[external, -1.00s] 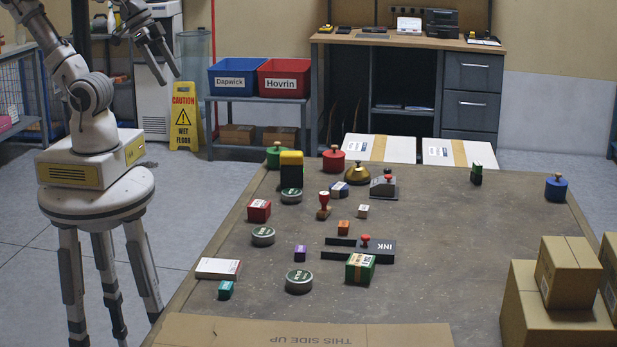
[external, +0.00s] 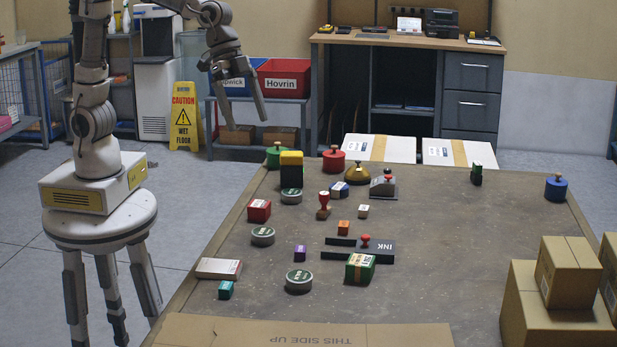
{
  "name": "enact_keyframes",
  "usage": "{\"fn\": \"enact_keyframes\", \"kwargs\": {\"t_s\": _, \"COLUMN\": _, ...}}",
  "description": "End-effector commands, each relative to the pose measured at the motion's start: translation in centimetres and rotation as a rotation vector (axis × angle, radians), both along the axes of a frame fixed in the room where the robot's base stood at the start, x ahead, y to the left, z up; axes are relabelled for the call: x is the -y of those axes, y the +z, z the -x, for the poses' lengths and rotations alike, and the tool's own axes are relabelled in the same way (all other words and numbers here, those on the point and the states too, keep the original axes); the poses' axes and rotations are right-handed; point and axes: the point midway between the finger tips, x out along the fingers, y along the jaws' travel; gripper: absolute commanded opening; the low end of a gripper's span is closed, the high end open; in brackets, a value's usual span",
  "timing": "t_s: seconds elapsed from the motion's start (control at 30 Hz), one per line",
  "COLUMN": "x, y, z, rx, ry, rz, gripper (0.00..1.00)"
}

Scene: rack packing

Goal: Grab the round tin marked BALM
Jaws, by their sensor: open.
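Three round grey tins with dark green labelled lids stand on the brown table: a near tin (external: 299,281), a middle tin (external: 263,236) and a far tin (external: 291,196). The print on their lids is too small to tell which one says BALM. My gripper (external: 246,119) is open and empty, fingers pointing down. In the picture it is above and left of the tins, in front of the bins, well apart from the tins.
A black and yellow block (external: 291,170) stands right behind the far tin. A red box (external: 259,210), a purple block (external: 300,253), a white-topped box (external: 219,268) and a green box (external: 360,268) stand around the tins. Cartons (external: 556,310) fill the near right; the table's right middle is clear.

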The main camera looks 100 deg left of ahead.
Motion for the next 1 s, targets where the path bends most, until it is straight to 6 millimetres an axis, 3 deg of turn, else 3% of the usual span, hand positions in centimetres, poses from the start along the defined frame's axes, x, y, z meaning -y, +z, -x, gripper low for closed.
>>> {"fn": "enact_keyframes", "kwargs": {"t_s": 0.03, "x": 1.3, "y": -2.1, "z": -1.6, "rx": -0.009, "ry": -0.038, "rz": -0.001, "gripper": 1.00}}
{"fn": "enact_keyframes", "kwargs": {"t_s": 0.2, "x": 5.1, "y": -6.8, "z": -6.0, "rx": -0.019, "ry": -0.156, "rz": -0.003, "gripper": 1.00}}
{"fn": "enact_keyframes", "kwargs": {"t_s": 0.33, "x": 7.5, "y": -9.8, "z": -8.2, "rx": -0.020, "ry": -0.224, "rz": -0.003, "gripper": 1.00}}
{"fn": "enact_keyframes", "kwargs": {"t_s": 0.67, "x": 9.7, "y": -13.4, "z": -10.1, "rx": -0.023, "ry": -0.280, "rz": -0.003, "gripper": 1.00}}
{"fn": "enact_keyframes", "kwargs": {"t_s": 1.0, "x": 11.7, "y": -20.2, "z": -11.9, "rx": -0.022, "ry": -0.278, "rz": -0.004, "gripper": 1.00}}
